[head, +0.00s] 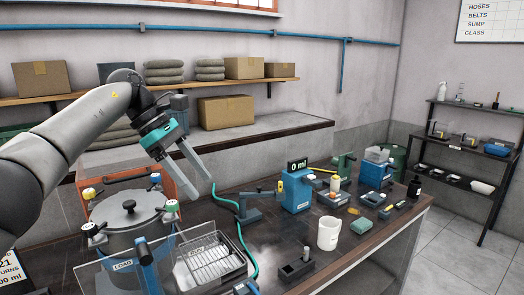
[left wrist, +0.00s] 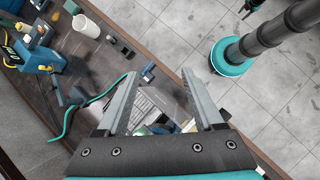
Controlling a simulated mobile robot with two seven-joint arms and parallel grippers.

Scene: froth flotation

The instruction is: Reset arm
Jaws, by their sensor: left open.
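My left arm comes in from the left in the head view. Its gripper (head: 193,171) is open and empty, raised above the bench near the lidded grey vessel (head: 128,225). In the left wrist view the same gripper (left wrist: 158,82) shows two grey fingers spread apart with nothing between them. Behind the fingers, far below, lies the metal rack tray (head: 210,268). My right gripper is in neither view.
The dark bench (head: 335,265) carries a blue dosing unit (head: 296,190) reading "0 ml", a white cup (head: 328,233), a teal hose (head: 248,250) and a small dark block (head: 296,271). Boxes and folded sacks stand on the back shelf. The air around the gripper looks clear.

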